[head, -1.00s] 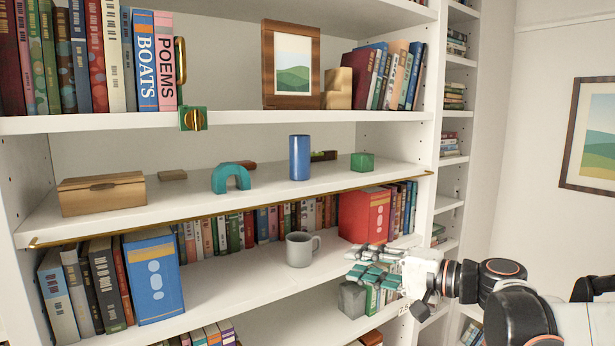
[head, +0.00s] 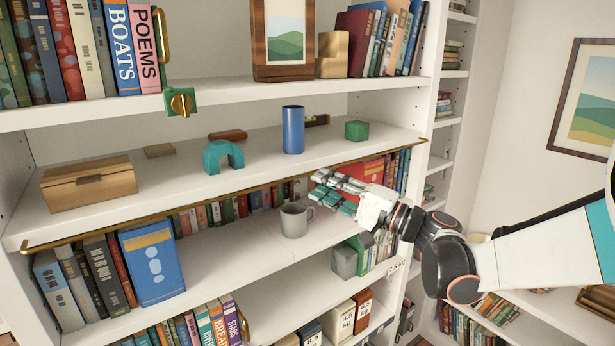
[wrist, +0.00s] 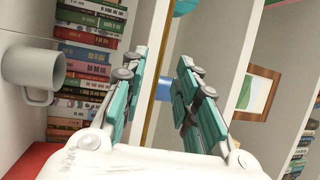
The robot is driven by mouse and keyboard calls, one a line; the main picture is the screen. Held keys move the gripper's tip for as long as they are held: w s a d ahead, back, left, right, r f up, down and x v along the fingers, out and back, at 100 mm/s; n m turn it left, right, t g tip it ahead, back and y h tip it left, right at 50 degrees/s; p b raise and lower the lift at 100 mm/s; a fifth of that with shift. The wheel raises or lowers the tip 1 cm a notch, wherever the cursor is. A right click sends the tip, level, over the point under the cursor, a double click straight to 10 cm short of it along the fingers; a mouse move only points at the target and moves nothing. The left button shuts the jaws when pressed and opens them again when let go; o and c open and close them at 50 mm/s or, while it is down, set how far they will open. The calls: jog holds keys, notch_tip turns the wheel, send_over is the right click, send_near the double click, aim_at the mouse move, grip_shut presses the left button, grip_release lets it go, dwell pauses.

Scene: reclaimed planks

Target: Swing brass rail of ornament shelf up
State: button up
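The brass rail (head: 245,188) runs along the front edge of the ornament shelf (head: 180,190), low against the edge, with bent ends at left and right. The shelf holds a wooden box (head: 90,183), a teal arch (head: 222,157), a blue cylinder (head: 293,130) and a green cube (head: 356,130). My gripper (head: 324,189) is open and empty in front of the rail's right half, slightly below it. In the wrist view the rail (wrist: 150,85) shows between the spread teal fingers of my gripper (wrist: 155,68), beyond them; I see no contact.
A grey mug (head: 293,220) stands on the shelf below, left of my gripper. A red box (head: 366,171) and books are behind the gripper. A grey cube (head: 344,261) sits below it. A green-and-brass latch (head: 181,101) hangs at the upper shelf edge.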

aim_at(302, 176)
jog(key=shift+x, duration=2.4)
grip_shut()
